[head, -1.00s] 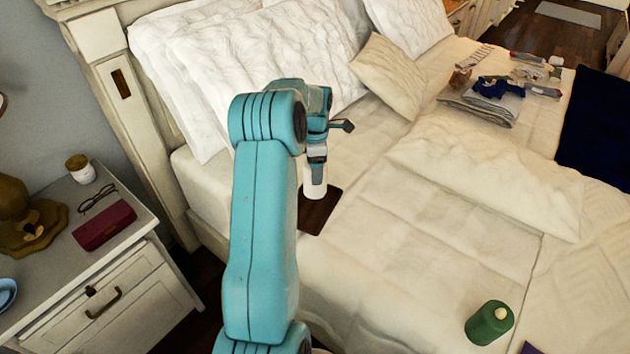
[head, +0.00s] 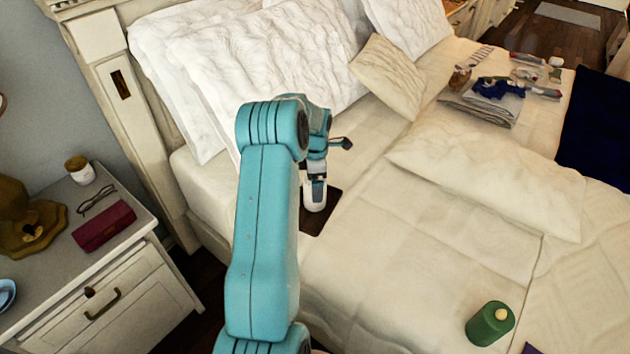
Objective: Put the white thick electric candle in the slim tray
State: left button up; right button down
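The white thick candle (head: 314,206) is upright in the middle of the head view, between the fingers of my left gripper (head: 316,189). The gripper points down and appears shut on it; the fingers partly hide the candle. The slim tray (head: 327,216) is a dark, flat rectangle on the bed, directly under and behind the candle. The candle's base overlaps the tray in the picture; I cannot tell whether it touches. My arm hides the tray's left part. My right gripper is not in view.
Folded cloths (head: 482,108) and small items lie at the upper right. Pillows (head: 290,50) are behind my arm. A nightstand (head: 120,262) at left holds a red case (head: 103,226) and a small jar (head: 79,169).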

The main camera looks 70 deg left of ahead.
pick_arm(q)
jog(key=shift+r, duration=0.1)
jog(key=shift+r+p, duration=0.3)
notch_tip(320, 180, up, 12)
jog(key=shift+f, duration=0.15)
jog(key=shift+s+f, duration=0.1)
dwell(0.5)
